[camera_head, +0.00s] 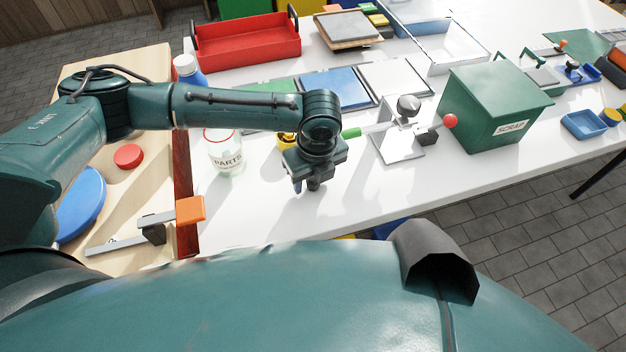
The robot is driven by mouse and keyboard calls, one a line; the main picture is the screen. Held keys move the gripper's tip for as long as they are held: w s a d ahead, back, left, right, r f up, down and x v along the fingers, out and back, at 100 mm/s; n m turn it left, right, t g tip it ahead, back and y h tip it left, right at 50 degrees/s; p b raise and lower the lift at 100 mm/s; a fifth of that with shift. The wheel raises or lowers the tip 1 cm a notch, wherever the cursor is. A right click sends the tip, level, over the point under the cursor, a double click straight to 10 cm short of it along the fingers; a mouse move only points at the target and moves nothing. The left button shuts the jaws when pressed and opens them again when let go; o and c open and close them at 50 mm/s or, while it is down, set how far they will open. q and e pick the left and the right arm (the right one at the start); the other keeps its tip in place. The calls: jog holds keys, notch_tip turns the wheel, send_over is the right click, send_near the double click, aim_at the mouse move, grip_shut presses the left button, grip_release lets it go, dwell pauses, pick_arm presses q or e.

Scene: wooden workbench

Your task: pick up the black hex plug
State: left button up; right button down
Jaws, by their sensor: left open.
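My left gripper (307,185) is open and points down over the white bench top, close to its front edge. It is right of the jar labelled PARTS (224,152). I cannot make out a black hex plug for certain. A small black block (427,136) sits right of the gripper, beside a red ball knob (450,121); its shape is too small to tell. The surface directly under the gripper is partly hidden by the gripper and wrist. Nothing is visibly held. My right gripper is out of view.
A metal plate with a round knob (398,145) and a green-handled tool (351,132) lie right of the gripper. The green SCRAP box (494,106) stands farther right. A yellow object (286,141) is partly hidden behind the wrist. The white bench front (390,185) is clear.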

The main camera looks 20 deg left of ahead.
pick_arm(q)
jog(key=shift+c, duration=0.3)
jog(key=c, duration=1)
notch_tip(320, 180, up, 10)
jog(key=shift+r+p, duration=0.1)
jog(key=shift+p, duration=0.3)
